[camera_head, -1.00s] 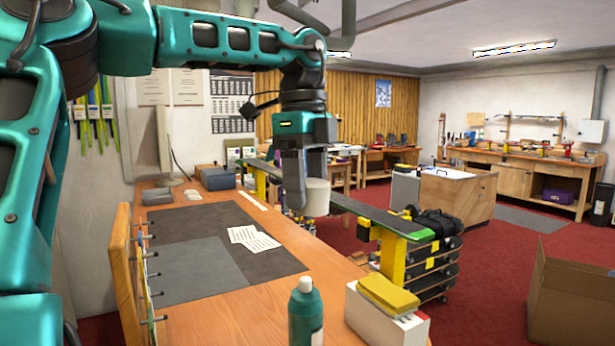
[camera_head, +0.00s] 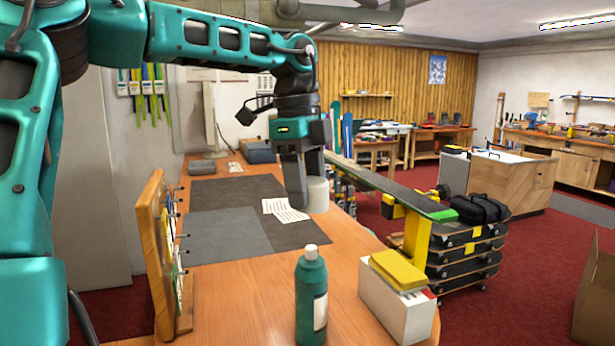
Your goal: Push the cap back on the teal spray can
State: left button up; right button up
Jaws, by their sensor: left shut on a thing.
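The teal spray can (camera_head: 311,300) stands upright near the front of the wooden bench. Its top shows a small pale nozzle piece (camera_head: 311,252), and a light label faces right. My left gripper (camera_head: 308,197) points down above the bench, behind the can in the picture. It is shut on a pale grey-white cap (camera_head: 317,196), held clear of the can, up and beyond it. The gripper's fingers hide the left part of the cap. My right gripper is not in view.
A white box with a yellow sponge-like block (camera_head: 397,270) on top stands right of the can. A wooden tool rack (camera_head: 159,255) stands at the bench's left edge. Dark mats (camera_head: 225,238) with white papers (camera_head: 284,211) lie behind. Bare bench lies left of the can.

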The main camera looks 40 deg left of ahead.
pick_arm(q)
jog(key=shift+f, duration=0.15)
jog(key=b, duration=0.4)
send_over(307, 246)
notch_tip(307, 246, down, 4)
jog(key=shift+a+f, duration=0.1)
jog(key=shift+f, duration=0.1)
jog(key=shift+f+b, duration=0.3)
jog(key=shift+f, duration=0.2)
dwell(0.7)
jog(key=shift+f+b, duration=1.15)
jog(key=shift+f, duration=0.9)
dwell(1.6)
jog(key=o, duration=1.4)
jog(key=shift+r, duration=0.1)
